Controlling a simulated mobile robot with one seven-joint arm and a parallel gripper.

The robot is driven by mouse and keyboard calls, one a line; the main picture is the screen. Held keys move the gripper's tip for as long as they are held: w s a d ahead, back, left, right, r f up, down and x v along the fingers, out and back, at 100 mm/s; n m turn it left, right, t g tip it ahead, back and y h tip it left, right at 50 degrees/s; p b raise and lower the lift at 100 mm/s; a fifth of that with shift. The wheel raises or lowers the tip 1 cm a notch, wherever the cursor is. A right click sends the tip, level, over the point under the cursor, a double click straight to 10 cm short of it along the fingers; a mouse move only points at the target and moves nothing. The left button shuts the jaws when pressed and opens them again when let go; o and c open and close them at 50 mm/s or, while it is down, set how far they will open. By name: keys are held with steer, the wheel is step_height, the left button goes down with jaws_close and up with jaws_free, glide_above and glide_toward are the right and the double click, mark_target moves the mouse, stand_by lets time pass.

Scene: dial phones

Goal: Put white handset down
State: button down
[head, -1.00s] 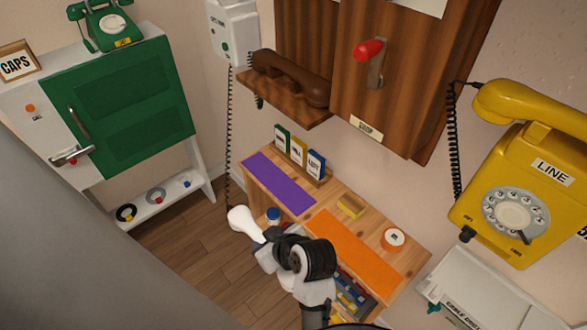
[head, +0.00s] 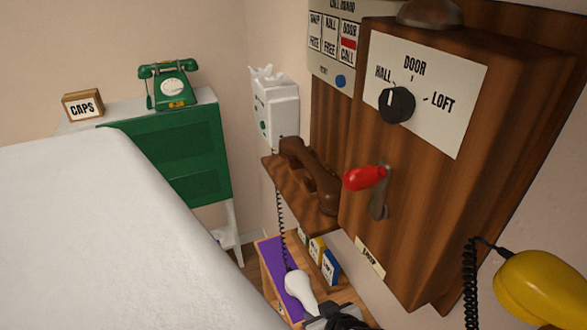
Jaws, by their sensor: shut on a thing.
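The white handset (head: 299,291) shows at the bottom of the head view, in front of the low wooden bench, with a dark coiled cord rising from it. My gripper (head: 322,311) is shut on the handset; its fingers are mostly cut off by the frame's lower edge. The white wall phone (head: 275,112) hangs on the wall in the middle, with an empty pronged cradle on its top. The cord runs down from this phone to the handset.
A brown handset (head: 312,177) rests on a wooden shelf beside the wooden cabinet (head: 440,190) with its red-handled crank (head: 364,178). A purple mat (head: 271,267) lies on the bench. A green phone (head: 170,85) stands at back left. A large pale surface fills the lower left.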

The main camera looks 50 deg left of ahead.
steer(key=shift+w+a+f+b, duration=0.15)
steer(key=shift+a+f+b, duration=0.1)
steer(key=shift+a+b, duration=0.3)
steer(key=w+a, duration=0.1)
steer(key=a, duration=0.4)
steer(key=w+a, duration=0.2)
steer(key=a, duration=0.3)
steer(key=w+a, duration=0.1)
steer(key=a, duration=0.4)
steer(key=shift+w+a+r+p, duration=0.25)
steer(key=shift+a+r+p, duration=0.05)
steer(key=shift+a+r, duration=0.1)
steer(key=shift+a+f, duration=0.15)
steer(key=shift+f, duration=0.05)
steer(key=shift+f+p, duration=0.5)
steer(key=shift+f, duration=1.2)
steer(key=shift+f, duration=0.2)
steer(key=c, duration=1.1)
jaws_free()
